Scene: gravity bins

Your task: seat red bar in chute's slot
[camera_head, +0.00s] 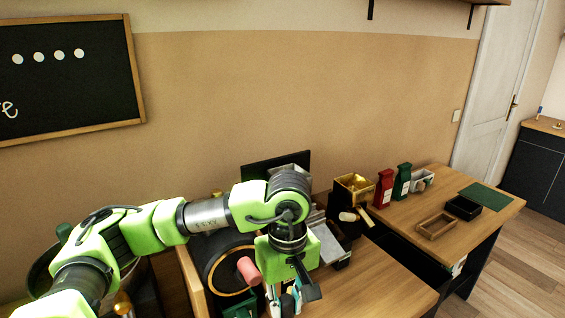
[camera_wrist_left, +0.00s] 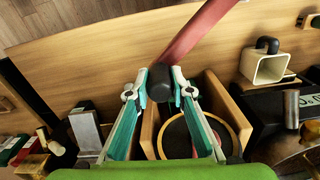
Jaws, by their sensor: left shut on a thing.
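A red bar (camera_wrist_left: 200,30) runs from between my left gripper's fingertips to the top edge of the left wrist view. Its near end is a dark round cap (camera_wrist_left: 160,84), held between the teal fingers of my left gripper (camera_wrist_left: 159,90). In the head view the left gripper (camera_head: 284,300) points down near the bottom edge, and its tips are partly cut off. A pinkish-red cylinder (camera_head: 248,270) shows just left of it; I cannot tell whether it is the bar's end. I cannot make out the chute's slot. My right gripper is out of view.
A wooden frame with a dark gold-ringed disc (camera_head: 227,264) stands beside the gripper; it also shows in the wrist view (camera_wrist_left: 240,122). A gold bin (camera_head: 352,188), red and green packs and small trays stand to the right. The front tabletop (camera_head: 385,285) looks clear.

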